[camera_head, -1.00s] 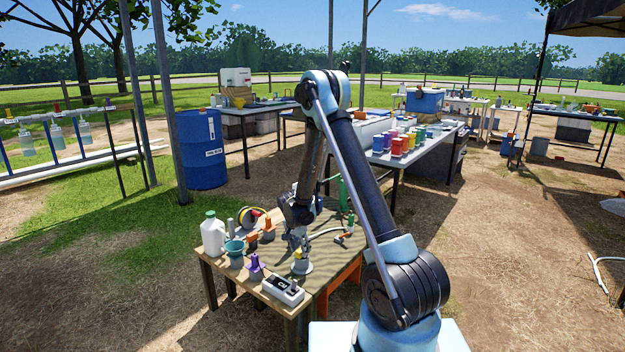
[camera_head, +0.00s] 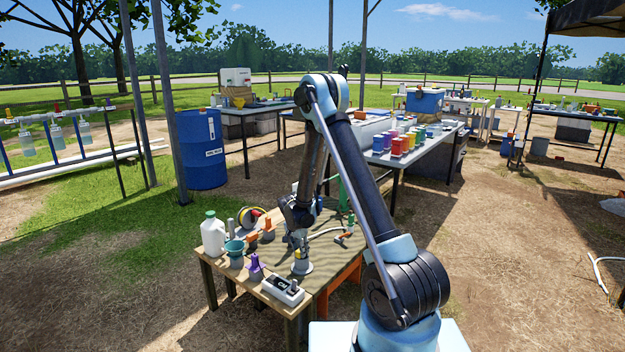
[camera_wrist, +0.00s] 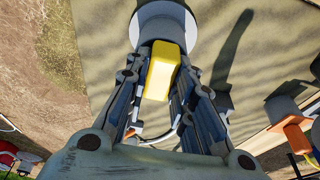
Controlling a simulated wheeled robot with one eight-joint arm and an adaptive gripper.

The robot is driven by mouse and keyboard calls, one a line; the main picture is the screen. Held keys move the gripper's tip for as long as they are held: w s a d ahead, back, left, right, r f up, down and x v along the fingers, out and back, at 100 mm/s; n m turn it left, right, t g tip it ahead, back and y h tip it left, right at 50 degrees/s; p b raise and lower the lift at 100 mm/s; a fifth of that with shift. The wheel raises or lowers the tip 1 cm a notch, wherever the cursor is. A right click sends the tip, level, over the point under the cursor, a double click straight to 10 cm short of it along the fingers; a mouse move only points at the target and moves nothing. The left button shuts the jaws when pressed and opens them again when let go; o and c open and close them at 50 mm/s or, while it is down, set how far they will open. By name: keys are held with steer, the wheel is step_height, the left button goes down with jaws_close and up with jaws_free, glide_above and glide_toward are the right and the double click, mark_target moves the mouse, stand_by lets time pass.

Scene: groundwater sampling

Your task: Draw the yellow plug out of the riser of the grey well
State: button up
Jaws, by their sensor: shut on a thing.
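The grey well (camera_head: 302,267) stands upright near the front right of the wooden table (camera_head: 325,262). In the wrist view its round grey body (camera_wrist: 160,25) lies just beyond my fingertips. The yellow plug (camera_wrist: 162,68) is a block between my two fingers, in line with the well. In the head view it is a small yellow spot mostly hidden by the fingers. My gripper (camera_head: 300,250) points down over the well and is shut on the plug. The plug's lower end and the riser's mouth are hidden, so I cannot tell how deep it sits.
A purple-topped piece (camera_head: 255,267), a white meter (camera_head: 283,291), a teal funnel (camera_head: 235,252) and a white jug (camera_head: 213,235) stand left of the well. Orange-topped pieces (camera_head: 268,231) stand behind it. The air above the table's front is clear.

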steer(key=shift+r, duration=3.6)
steer(key=w+d+r, duration=0.1)
steer(key=w+d, duration=0.3)
steer(key=d, duration=0.3)
steer(key=w+d+r, duration=0.1)
steer(key=w+d, duration=0.3)
steer(key=d, duration=0.3)
steer(key=shift+s+a+f+x, duration=0.1)
steer(key=shift+s+a+x, duration=0.2)
steer(key=shift+x, duration=1.35)
steer(key=shift+s+a+f+x, duration=0.1)
steer(key=shift+s+a+x, duration=0.15)
steer(key=shift+x, duration=1.45)
steer(key=shift+s+a+f+x, duration=0.1)
steer(key=shift+s+a+x, duration=0.2)
steer(key=shift+x, duration=1.35)
steer(key=shift+d+f, duration=0.1)
steer(key=shift+f, duration=0.5)
steer(key=o, duration=0.9)
steer(key=shift+o, duration=0.2)
steer(key=shift+r, duration=0.1)
